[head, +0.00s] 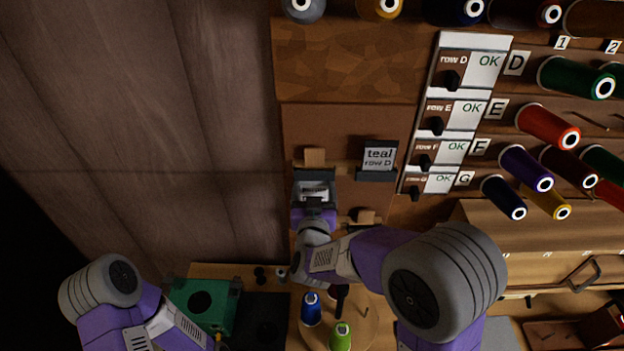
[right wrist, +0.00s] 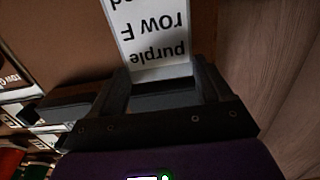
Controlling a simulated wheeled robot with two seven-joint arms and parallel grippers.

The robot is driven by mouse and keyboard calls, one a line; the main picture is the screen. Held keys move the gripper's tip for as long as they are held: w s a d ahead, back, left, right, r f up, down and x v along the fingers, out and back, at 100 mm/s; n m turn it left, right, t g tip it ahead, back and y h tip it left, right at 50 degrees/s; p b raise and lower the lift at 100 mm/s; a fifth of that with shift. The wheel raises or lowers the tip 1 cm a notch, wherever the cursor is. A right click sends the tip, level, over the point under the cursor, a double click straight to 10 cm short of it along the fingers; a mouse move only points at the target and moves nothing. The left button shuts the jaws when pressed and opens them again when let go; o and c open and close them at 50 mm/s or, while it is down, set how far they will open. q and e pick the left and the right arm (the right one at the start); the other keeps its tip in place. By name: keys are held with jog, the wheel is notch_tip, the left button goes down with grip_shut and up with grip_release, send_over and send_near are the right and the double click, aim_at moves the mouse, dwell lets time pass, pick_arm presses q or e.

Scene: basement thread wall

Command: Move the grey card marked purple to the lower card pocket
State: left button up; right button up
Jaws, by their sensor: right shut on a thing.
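The card marked "purple row F" (right wrist: 150,38) is between the fingers of my right gripper (right wrist: 163,90) in the right wrist view, its print upside down there. The lower card pocket (head: 362,223) shows below and right of the gripper, partly hidden by my right arm. My left gripper is not seen, only its arm at lower left.
A card marked "teal row D" (head: 380,157) sits in a dark pocket right of my gripper. A column of OK row panels (head: 450,120) and thread spools on pegs (head: 548,125) are farther right. A green box (head: 205,303) and loose blue (head: 311,308) and green spools (head: 341,335) stand below.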

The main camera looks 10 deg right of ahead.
jog(key=shift+f, duration=0.2)
jog(key=shift+s+f+b, duration=0.15)
jog(key=shift+f+b, duration=0.7)
notch_tip(320, 180, down, 6)
jog(key=b, duration=0.5)
jog(key=shift+w+f+b, duration=0.15)
jog(key=shift+w+b, duration=0.05)
jog(key=shift+b, duration=0.2)
jog(key=shift+s+a+f+b, duration=0.15)
jog(key=shift+s+f+b, duration=0.15)
jog(key=shift+b, duration=0.1)
jog(key=o, duration=0.7)
